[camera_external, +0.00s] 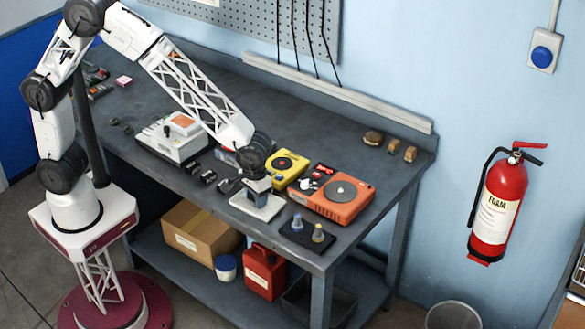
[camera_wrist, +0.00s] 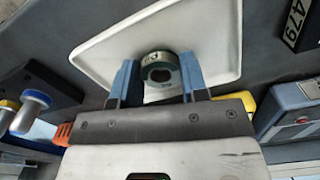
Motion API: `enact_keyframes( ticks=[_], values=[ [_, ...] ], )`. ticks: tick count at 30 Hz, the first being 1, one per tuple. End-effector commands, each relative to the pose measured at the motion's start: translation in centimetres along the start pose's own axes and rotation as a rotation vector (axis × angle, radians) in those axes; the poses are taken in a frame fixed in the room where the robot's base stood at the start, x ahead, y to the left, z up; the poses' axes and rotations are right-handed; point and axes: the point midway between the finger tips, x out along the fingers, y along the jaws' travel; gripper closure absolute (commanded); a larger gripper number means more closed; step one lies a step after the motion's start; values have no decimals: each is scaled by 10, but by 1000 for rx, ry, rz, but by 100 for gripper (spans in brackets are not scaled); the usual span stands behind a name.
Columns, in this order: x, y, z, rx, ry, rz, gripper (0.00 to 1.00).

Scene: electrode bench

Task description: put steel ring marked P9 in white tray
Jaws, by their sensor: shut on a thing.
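The white tray (camera_external: 243,207) lies on the dark bench top near its front edge, and it fills the upper middle of the wrist view (camera_wrist: 105,50). My gripper (camera_external: 258,184) is low over the tray. In the wrist view my gripper (camera_wrist: 160,78) has its blue fingers on either side of a dark greenish steel ring (camera_wrist: 158,59) and is shut on it. The ring has a pale marking, too small to read surely. It is over the tray; I cannot tell whether it touches the tray floor. In the external view the ring is hidden by my gripper.
A dark block with two knobs (camera_external: 307,236) stands right of the tray. An orange device (camera_external: 332,197) and a yellow device (camera_external: 287,168) stand behind it. A white device (camera_external: 172,138) and small dark pieces (camera_external: 200,172) are to the left. The bench's front edge is close.

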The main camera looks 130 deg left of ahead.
Motion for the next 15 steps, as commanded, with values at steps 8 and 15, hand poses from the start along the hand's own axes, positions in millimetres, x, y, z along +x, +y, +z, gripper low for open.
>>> enact_keyframes(
  ticks=[8, 15],
  values=[
    [3, 0, 0, 0, 0, 0, 86],
    [2, 0, 0, 0, 0, 0, 34]
  ],
)
